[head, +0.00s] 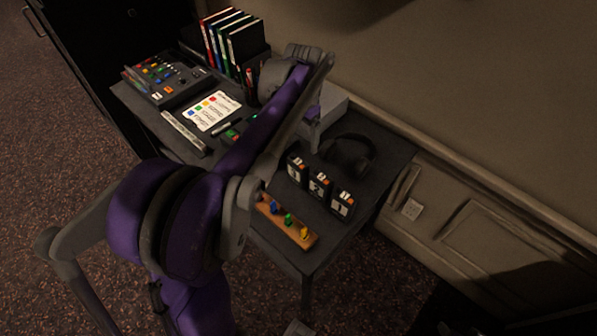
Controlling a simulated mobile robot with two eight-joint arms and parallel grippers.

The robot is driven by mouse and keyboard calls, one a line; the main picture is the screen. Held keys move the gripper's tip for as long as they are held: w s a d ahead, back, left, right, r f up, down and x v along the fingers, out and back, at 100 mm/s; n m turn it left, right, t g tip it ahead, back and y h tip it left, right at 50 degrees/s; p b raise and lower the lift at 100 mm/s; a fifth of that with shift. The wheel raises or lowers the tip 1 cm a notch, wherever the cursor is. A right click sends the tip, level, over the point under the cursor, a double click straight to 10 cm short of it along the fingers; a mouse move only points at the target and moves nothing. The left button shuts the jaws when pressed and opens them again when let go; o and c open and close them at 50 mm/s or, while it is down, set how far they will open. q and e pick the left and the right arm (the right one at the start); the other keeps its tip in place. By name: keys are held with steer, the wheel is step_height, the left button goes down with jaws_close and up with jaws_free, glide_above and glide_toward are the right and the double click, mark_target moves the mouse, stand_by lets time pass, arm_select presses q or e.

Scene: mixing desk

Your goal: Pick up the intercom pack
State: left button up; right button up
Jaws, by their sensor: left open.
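Three small black packs with white number labels and orange marks stand in a slanting row on the desk: one at the back left (297,169), a middle one (319,184) and a front right one (342,202). They look like belt packs; I cannot tell for sure which is the intercom pack. My left arm reaches across the desk from the left. Its gripper (312,132) is open, just behind the back left pack, and is partly hidden by my forearm. I see nothing held in it. My right gripper is not in view.
A black headset (347,154) lies right behind the packs. A wooden strip with coloured pieces (287,221) lies in front. A mixer (163,75), a colour-marked sheet (211,110) and upright binders (232,42) are at the back left. The wall borders the right side.

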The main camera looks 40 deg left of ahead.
mark_target(298, 161)
arm_select(q)
steer(key=shift+a+f, duration=0.45)
steer(key=shift+a, duration=0.1)
step_height(298, 161, down, 5)
steer(key=f, duration=0.5)
steer(key=shift+s, duration=0.4)
steer(key=shift+d, duration=0.1)
steer(key=shift+c, duration=0.3)
steer(key=c, duration=1.3)
steer(key=shift+r, duration=0.15)
